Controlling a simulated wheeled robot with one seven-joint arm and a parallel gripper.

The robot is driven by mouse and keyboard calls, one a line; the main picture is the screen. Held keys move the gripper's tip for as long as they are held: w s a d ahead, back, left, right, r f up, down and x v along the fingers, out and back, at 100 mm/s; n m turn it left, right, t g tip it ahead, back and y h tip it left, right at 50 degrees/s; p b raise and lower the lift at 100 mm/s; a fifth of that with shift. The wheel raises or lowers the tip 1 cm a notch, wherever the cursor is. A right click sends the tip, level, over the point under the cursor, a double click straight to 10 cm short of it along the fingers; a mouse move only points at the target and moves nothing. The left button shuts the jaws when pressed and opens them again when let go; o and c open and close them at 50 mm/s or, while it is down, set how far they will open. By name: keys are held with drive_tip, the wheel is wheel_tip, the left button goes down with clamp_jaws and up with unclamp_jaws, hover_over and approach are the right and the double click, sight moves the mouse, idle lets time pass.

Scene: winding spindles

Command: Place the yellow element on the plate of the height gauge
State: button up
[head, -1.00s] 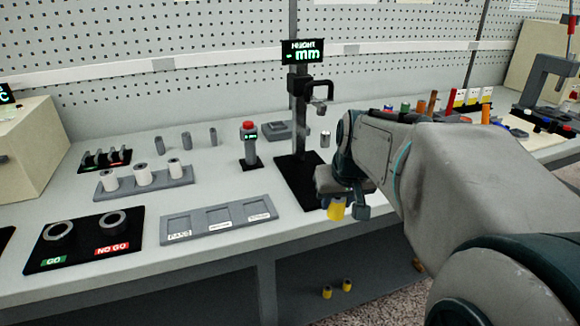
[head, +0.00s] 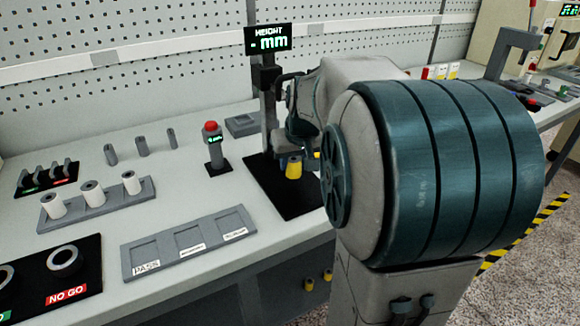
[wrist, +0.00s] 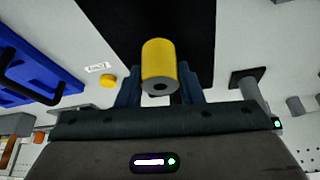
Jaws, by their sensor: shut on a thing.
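The yellow element (head: 293,169) is a short cylinder held in my gripper. In the wrist view the yellow element (wrist: 160,58) sits between the two dark fingers of my gripper (wrist: 159,88), its end with a dark hole facing the camera. In the head view it appears over the black base plate (head: 263,181) of the height gauge; I cannot tell whether it touches. The gauge has an upright post (head: 268,112) and a display (head: 269,41) reading "HEIGHT - mm". My arm hides the gauge's right side and most of my gripper.
A grey post with a red button (head: 212,146) stands left of the gauge. A grey labelled tray (head: 215,232) lies in front, and a rack with white spools (head: 97,205) is further left. In the wrist view, a blue bin (wrist: 35,66) and another yellow piece (wrist: 107,80) lie left.

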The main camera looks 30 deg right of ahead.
sight(296, 165)
drive_tip(key=shift+s+f+b, duration=0.2)
drive_tip(key=shift+f+b, duration=0.4)
drive_tip(key=shift+f, duration=0.8)
drive_tip(key=shift+f, duration=0.2)
drive_tip(key=o, duration=1)
drive_tip(key=shift+r, duration=0.1)
drive_tip(key=shift+o, duration=0.2)
drive_tip(key=shift+r, duration=0.1)
